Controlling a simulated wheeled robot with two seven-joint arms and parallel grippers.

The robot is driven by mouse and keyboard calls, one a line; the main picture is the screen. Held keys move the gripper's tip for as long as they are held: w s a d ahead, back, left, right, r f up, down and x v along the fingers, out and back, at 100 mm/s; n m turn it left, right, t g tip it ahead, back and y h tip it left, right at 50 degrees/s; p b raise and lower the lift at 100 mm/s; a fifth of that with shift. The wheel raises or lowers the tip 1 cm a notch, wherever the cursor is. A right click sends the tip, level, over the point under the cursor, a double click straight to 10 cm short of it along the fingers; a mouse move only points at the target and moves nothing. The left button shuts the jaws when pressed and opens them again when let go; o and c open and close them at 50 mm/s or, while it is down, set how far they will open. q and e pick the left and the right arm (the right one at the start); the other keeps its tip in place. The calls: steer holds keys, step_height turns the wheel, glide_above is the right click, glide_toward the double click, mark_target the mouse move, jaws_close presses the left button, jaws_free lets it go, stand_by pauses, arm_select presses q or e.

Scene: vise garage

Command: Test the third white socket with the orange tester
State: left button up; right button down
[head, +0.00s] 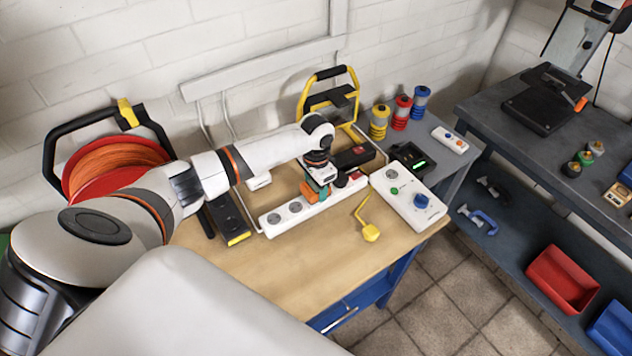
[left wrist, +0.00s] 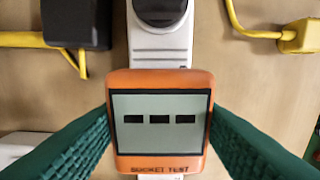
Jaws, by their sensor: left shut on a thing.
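The white power strip (head: 268,223) lies along the middle of the wooden bench, with two round sockets bare at its left end. My left gripper (head: 318,184) is above the strip to the right of these, shut on the orange tester (head: 308,193). In the left wrist view the tester (left wrist: 160,122) sits between my green fingertips (left wrist: 160,135), its grey display showing three dashes. The strip (left wrist: 160,46) runs behind it, with a dark round part on it at the top. The tester and gripper hide the socket beneath; I cannot tell whether the tester is plugged in.
A yellow lever-like piece (head: 370,232) lies in front of the strip. A white box with a blue knob (head: 408,200) stands to the right. A yellow-framed lamp (head: 330,95) and an orange cable reel (head: 112,168) are behind. The bench's front left is clear.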

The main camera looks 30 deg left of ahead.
arm_select(q)
steer(key=shift+f, duration=0.65)
steer(key=o, duration=1.5)
step_height(320, 180, up, 12)
steer(key=b, duration=0.2)
